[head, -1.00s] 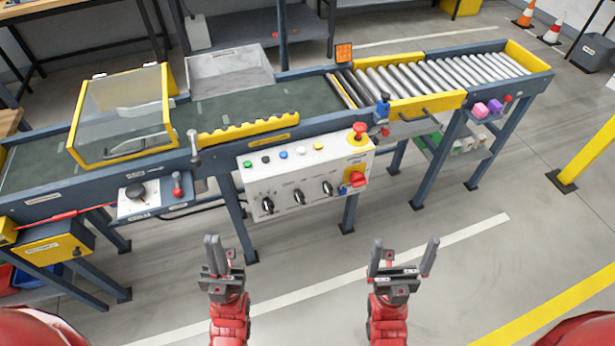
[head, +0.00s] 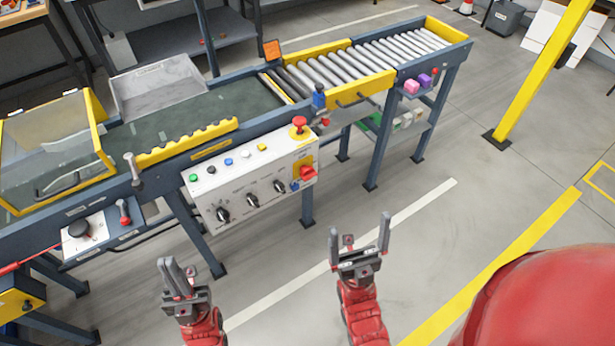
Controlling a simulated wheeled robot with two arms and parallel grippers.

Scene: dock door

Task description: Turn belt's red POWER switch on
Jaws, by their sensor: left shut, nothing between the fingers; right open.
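The red POWER switch (head: 307,173) is a rotary handle on a yellow plate at the lower right of the white control panel (head: 237,205), on the belt's front side. I cannot tell its setting. A red mushroom button (head: 299,124) stands above it on a yellow base. My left gripper (head: 172,270) is shut and empty, below the panel's left end in the picture. My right gripper (head: 360,235) is open and empty, below and to the right of the switch. Both grippers are apart from the panel.
The panel also carries black knobs (head: 252,200) and small coloured buttons (head: 228,162). The conveyor (head: 180,125) runs behind it, with rollers (head: 350,68) at right. A yellow post (head: 535,75) stands at right. The floor (head: 440,190) in front is clear.

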